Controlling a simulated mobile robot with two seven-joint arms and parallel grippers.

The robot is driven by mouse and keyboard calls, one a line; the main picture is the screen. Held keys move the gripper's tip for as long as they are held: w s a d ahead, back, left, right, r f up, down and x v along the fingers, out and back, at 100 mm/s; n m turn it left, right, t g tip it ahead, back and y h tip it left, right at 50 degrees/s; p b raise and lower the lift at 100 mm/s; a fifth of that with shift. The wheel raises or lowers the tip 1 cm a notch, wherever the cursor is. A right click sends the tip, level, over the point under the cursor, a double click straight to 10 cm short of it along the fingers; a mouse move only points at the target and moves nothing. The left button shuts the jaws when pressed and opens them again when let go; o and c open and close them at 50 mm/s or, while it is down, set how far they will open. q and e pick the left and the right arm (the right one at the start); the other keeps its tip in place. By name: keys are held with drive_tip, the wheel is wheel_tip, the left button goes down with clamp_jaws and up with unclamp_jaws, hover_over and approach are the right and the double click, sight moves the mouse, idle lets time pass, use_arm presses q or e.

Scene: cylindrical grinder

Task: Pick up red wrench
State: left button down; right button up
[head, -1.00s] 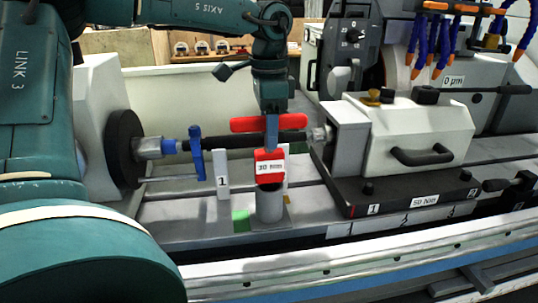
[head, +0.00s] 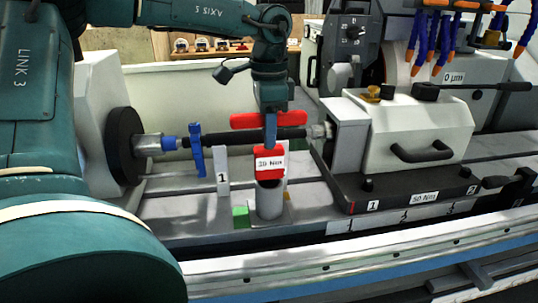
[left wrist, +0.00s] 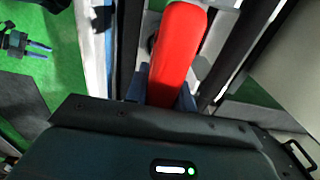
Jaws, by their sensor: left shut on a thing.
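The red wrench shows in the head view as a long red handle (head: 245,121) lying crosswise, with a red block labelled 30 Nm (head: 268,175) below it. The block is just above or at the mouth of a grey cylindrical holder (head: 269,203); I cannot tell whether it still touches. My left gripper (head: 271,130) points down and is shut on the red wrench. In the left wrist view the red handle (left wrist: 178,50) runs up from between the blue fingers (left wrist: 160,92).
A dark workpiece bar (head: 225,138) runs behind the wrench, with a blue clamp (head: 197,150) at its left. A white tailstock (head: 420,130) with a black handle stands to the right. A white post labelled 1 (head: 221,172) and a green block (head: 240,216) are close left of the holder.

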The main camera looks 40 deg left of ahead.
use_arm(q)
drive_tip(key=shift+r, duration=0.2)
drive_tip(key=shift+w+r, duration=0.1)
drive_tip(key=shift+r, duration=0.55)
wheel_tip(320, 180, up, 16)
drive_tip(key=f, duration=0.1)
drive_tip(key=s+a+r+p, duration=0.2)
drive_tip(key=a+r, duration=0.3)
drive_tip(key=a, duration=0.4)
drive_tip(key=s+a+r+n+p, duration=0.1)
drive_tip(key=s+a+r+p, duration=0.2)
drive_tip(key=a, duration=0.6)
drive_tip(key=shift+s+a+r+p, duration=0.2)
drive_tip(key=shift+s+r+p, duration=0.1)
drive_tip(key=shift+r, duration=0.55)
use_arm(e)
drive_tip(key=shift+s+d+r+g+h, duration=0.3)
drive_tip(key=shift+s+d+r+g, duration=0.1)
drive_tip(key=shift+s+d+r, duration=0.2)
drive_tip(key=shift+d, duration=0.1)
